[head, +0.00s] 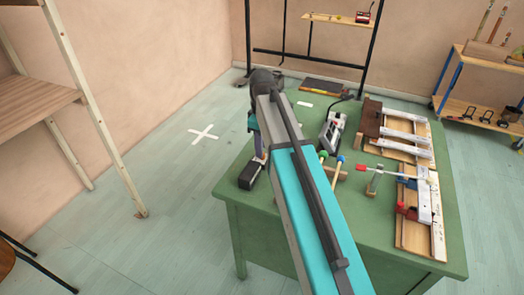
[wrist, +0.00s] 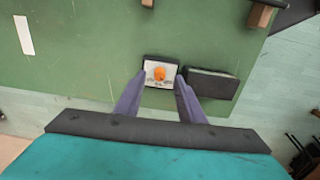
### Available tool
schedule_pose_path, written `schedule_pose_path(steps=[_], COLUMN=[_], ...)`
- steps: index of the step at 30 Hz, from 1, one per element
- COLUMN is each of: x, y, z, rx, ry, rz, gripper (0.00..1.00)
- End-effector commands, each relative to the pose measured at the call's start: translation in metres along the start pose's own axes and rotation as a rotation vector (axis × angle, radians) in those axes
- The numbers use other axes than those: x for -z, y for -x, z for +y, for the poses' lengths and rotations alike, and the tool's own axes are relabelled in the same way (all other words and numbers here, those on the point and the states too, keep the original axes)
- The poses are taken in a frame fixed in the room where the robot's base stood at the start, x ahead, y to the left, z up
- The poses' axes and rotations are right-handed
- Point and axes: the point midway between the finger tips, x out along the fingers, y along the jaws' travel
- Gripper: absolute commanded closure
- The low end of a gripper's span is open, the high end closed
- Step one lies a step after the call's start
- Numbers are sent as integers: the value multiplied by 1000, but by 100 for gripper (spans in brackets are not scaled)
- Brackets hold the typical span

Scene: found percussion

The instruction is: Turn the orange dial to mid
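The orange dial (wrist: 160,74) sits on a small box with a pale top plate (wrist: 149,66) and a dark rim. In the wrist view it lies between the tips of my gripper (wrist: 159,82). The two purple fingers are apart, one on each side of the dial, with gaps showing. I cannot tell how high the tips are above the plate. In the head view my gripper (head: 260,154) points down near the table's left edge, and the dial is mostly hidden behind it.
A black box (wrist: 212,83) lies right beside the dial box at the edge of the green table (wrist: 90,60). Wooden boards with white bars (head: 405,150) fill the table's right side.

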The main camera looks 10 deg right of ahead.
Motion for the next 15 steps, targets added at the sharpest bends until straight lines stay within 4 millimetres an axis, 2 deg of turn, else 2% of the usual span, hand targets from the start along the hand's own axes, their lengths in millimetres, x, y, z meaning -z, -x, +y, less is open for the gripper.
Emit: schedule_pose_path(steps=[6,15], x=[0,1], y=[-20,-26], z=[0,0], rx=[1,0], ry=[0,1], rz=[0,0], gripper=[64,64])
